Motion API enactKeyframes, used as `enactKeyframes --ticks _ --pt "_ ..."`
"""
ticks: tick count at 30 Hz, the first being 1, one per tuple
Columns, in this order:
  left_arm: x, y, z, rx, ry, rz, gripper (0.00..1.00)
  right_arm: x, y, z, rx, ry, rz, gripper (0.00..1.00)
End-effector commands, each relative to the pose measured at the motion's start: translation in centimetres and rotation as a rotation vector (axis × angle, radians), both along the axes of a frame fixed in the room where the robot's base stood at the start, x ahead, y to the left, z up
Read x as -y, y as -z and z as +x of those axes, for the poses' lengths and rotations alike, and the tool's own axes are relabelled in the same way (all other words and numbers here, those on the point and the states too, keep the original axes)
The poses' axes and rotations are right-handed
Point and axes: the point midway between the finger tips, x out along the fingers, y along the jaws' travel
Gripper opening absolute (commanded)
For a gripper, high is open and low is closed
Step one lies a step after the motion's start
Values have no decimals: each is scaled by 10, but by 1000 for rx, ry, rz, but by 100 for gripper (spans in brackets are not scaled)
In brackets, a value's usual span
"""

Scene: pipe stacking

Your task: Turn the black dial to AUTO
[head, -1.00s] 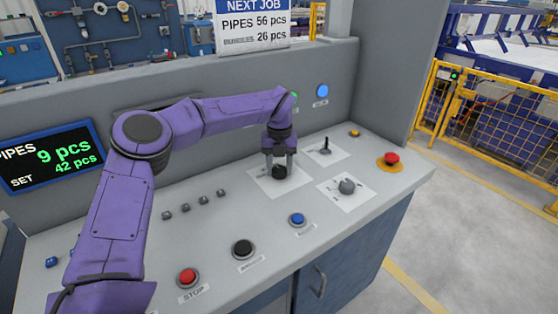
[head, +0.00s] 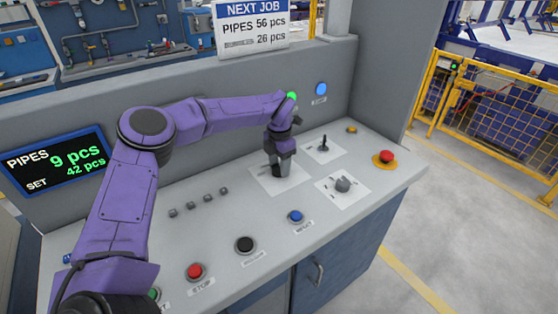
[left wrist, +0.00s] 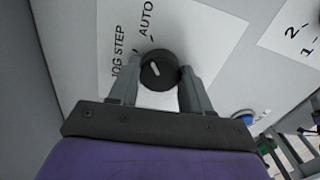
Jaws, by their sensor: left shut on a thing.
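The black dial (head: 277,171) sits on a white label plate on the sloping console. In the left wrist view the dial (left wrist: 158,70) carries a short white pointer mark, slanting up-left toward the STEP and AUTO (left wrist: 147,18) side of the lettering. I cannot tell exactly which tick it meets. My left gripper (head: 279,168) reaches down over the dial. In the left wrist view the fingers of this gripper (left wrist: 160,78) are shut on the dial, one on each side. My right gripper is not in view.
A grey selector knob (head: 343,185), a small lever (head: 323,143) and a red emergency button (head: 387,156) stand right of the dial. Red (head: 195,271), black (head: 245,245) and blue (head: 296,216) buttons line the front. The console's back wall rises behind.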

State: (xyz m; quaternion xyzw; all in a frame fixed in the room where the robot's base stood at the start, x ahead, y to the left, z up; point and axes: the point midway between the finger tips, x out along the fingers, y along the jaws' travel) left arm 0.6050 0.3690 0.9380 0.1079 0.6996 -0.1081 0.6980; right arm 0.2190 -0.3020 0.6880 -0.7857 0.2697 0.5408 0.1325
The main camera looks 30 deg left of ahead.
Motion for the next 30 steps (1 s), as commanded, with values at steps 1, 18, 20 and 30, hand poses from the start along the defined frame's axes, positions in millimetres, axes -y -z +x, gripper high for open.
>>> enactKeyframes --ticks 1,18,20,30 --pt "-1 -6 2 12 24 1 18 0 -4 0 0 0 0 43" --pt "-1 -5 3 14 155 1 18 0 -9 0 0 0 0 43" --pt "-1 -5 3 14 155 1 18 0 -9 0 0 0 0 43" --pt "-1 -4 3 11 155 1 74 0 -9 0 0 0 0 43"
